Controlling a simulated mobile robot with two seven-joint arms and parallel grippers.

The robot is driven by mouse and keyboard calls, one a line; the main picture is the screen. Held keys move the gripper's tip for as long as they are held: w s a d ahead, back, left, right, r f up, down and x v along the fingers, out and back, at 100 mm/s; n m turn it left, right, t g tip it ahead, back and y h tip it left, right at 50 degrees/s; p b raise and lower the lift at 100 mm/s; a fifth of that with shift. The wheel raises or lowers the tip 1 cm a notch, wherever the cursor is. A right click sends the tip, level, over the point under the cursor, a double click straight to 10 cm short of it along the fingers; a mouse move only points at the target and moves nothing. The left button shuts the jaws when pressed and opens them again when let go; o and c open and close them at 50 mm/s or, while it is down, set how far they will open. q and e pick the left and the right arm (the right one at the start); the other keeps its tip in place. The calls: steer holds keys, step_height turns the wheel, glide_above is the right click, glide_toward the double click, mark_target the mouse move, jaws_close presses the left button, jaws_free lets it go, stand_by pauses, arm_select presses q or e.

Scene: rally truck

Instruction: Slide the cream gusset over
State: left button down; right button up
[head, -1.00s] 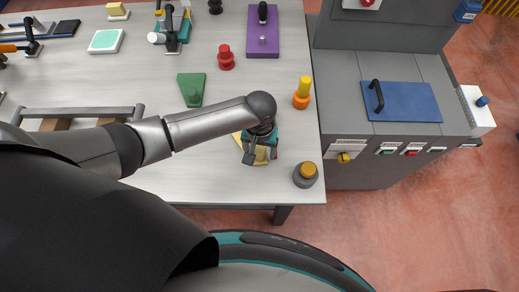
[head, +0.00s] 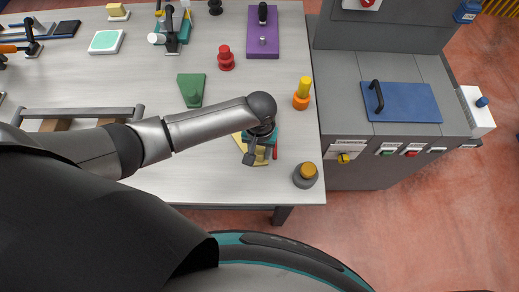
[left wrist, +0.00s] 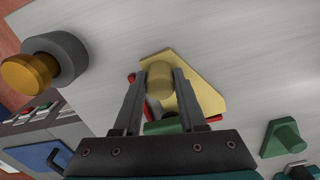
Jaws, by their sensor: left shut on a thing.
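The cream gusset (left wrist: 203,92) is a flat, pale yellow angled plate with a round upright knob. It lies on the grey table near the front right corner. In the head view my left gripper and forearm hide most of the gusset (head: 264,160). My left gripper (left wrist: 160,77) is over the plate, its two fingers on either side of the knob and shut on it. The gripper (head: 256,158) points down at the table in the head view. Red and green bits show between and beside the fingers, partly hidden. My right gripper is not in view.
A grey and amber round piece (head: 306,175) stands close to the right, by the table edge. An orange and yellow piece (head: 302,94), a green gusset (head: 191,88) and a red knob piece (head: 226,58) stand further back. The table (head: 225,183) is bare along the front.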

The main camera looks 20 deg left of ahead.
arm_select(q)
steer(key=shift+c, duration=2)
jaws_free()
steer(key=shift+r, duration=0.1)
step_height(320, 180, up, 15)
steer(key=p, duration=0.2)
